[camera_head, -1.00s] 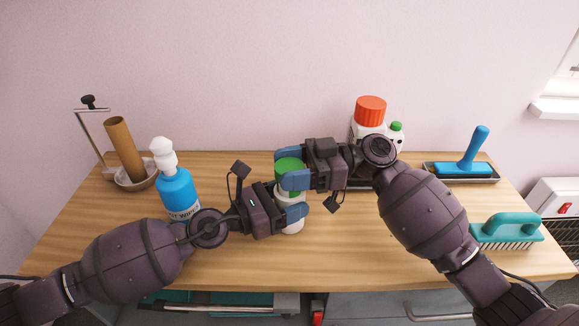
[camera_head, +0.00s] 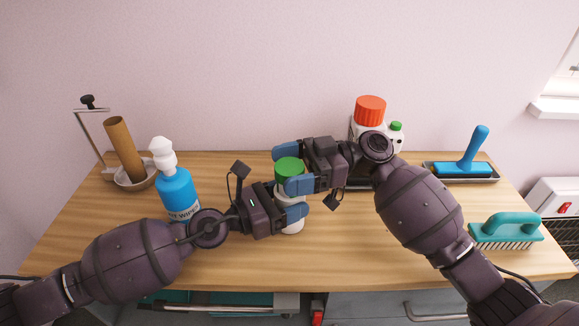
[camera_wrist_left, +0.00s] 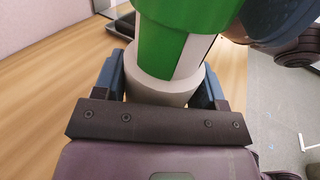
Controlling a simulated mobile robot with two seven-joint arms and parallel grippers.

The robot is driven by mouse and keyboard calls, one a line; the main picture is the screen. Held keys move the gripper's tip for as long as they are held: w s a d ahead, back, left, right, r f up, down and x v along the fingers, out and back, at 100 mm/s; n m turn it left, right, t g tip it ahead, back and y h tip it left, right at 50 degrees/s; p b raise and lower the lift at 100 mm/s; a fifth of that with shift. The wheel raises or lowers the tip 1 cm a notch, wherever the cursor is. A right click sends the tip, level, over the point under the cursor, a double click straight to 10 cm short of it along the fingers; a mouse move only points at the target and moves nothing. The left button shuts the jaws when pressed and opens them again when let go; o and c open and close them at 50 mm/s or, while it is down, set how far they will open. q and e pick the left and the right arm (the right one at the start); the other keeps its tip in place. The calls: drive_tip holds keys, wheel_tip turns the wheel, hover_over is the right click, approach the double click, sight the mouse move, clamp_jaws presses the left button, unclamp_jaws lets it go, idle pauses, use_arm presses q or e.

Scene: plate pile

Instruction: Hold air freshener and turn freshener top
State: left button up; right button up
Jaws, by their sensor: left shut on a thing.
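The air freshener (camera_head: 288,166) is a white can with a green top, standing upright near the middle of the wooden table. My left gripper (camera_head: 291,213) is shut around its white body, with one finger on each side; the left wrist view shows the white lower part (camera_wrist_left: 165,88) between the fingers. My right gripper (camera_head: 293,170) reaches in from the right at the green top. Its fingers are spread, one behind the top and one in front. Some of the can's body is hidden by the fingers. A blue finger shows beside the green part in the left wrist view.
A blue wipes bottle (camera_head: 176,193) stands left of my left gripper. A paper-roll holder (camera_head: 124,150) is farther left. A blue roller (camera_head: 465,166) and a teal brush (camera_head: 507,228) lie at the right.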

drive_tip(key=v, duration=0.7)
drive_tip(key=shift+d, duration=0.25)
use_arm(q)
drive_tip(key=o, duration=1.1)
drive_tip(key=shift+a, duration=0.1)
